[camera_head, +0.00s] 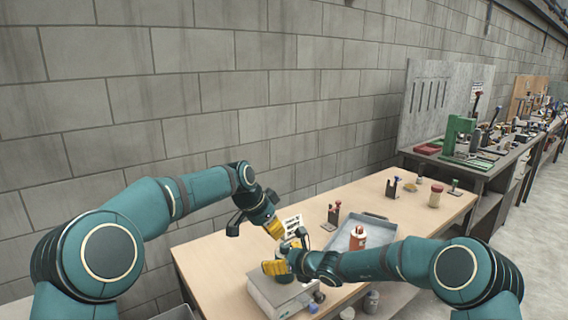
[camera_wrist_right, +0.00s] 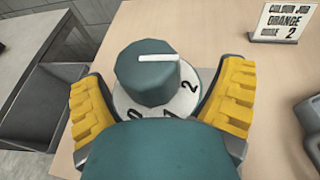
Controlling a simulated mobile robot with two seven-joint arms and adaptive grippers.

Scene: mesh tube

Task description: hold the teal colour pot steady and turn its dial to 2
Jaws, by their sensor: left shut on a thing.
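In the right wrist view, a teal knob (camera_wrist_right: 155,78) with a white pointer sits on the white dial plate (camera_wrist_right: 125,102), marked 0, 1 and 2. The pointer line lies across the knob's top toward the right; the 2 is on the plate's right side. My right gripper (camera_wrist_right: 165,95) is open, a yellow finger on each side of the knob with slight gaps. In the head view my right gripper (camera_head: 279,259) covers most of the teal pot (camera_head: 284,278).
A pale scale-like box (camera_head: 280,297) is below my right gripper. A grey tray (camera_head: 340,241) with a red-and-white container (camera_head: 357,237) lies to the right.

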